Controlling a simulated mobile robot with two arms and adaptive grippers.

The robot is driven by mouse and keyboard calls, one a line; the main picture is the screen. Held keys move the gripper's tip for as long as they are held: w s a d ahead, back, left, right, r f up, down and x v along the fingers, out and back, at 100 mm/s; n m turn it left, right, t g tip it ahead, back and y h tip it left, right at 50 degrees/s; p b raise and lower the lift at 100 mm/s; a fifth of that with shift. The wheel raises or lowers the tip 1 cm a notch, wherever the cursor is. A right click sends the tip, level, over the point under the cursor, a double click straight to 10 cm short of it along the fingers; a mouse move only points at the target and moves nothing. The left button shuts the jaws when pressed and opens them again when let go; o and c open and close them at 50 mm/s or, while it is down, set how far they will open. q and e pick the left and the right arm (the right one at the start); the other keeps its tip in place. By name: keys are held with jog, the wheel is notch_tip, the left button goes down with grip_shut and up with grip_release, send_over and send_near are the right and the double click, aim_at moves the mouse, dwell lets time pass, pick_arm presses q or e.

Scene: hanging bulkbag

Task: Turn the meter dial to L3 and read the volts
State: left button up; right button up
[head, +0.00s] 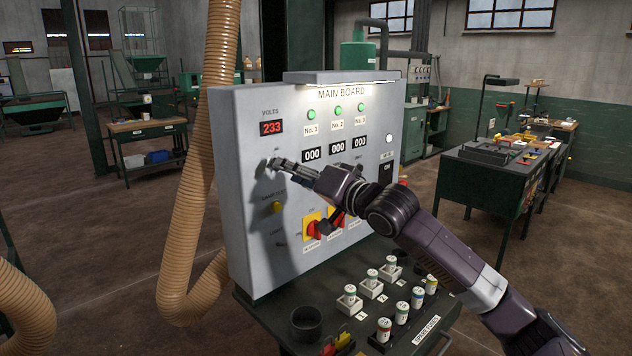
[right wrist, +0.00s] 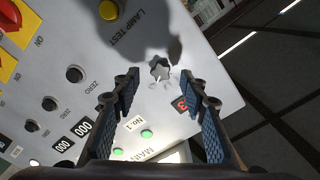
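The main board (head: 250,110) is a grey panel with a red VOLTS display (head: 271,127) at its upper left, reading 233. My right gripper (head: 274,163) is at the panel below this display, covering the meter dial in the head view. In the right wrist view the dial (right wrist: 159,69) is a small grey lobed knob just ahead of the open fingers (right wrist: 159,80), roughly centred between them. The fingers look apart from it. Its pointer and position labels are too small to read. The display (right wrist: 181,104) is partly hidden by a finger there. My left gripper is not in view.
A yellow lamp test button (head: 277,207) and red-yellow switches (head: 312,226) sit lower on the panel. Below is a bench with several fuses (head: 350,294) and a black cup (head: 306,322). A tan hose (head: 203,150) hangs left of the panel.

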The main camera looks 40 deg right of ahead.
jog(key=s, duration=0.8)
jog(key=shift+s+d, duration=0.2)
jog(key=shift+d, duration=0.1)
dwell(0.4)
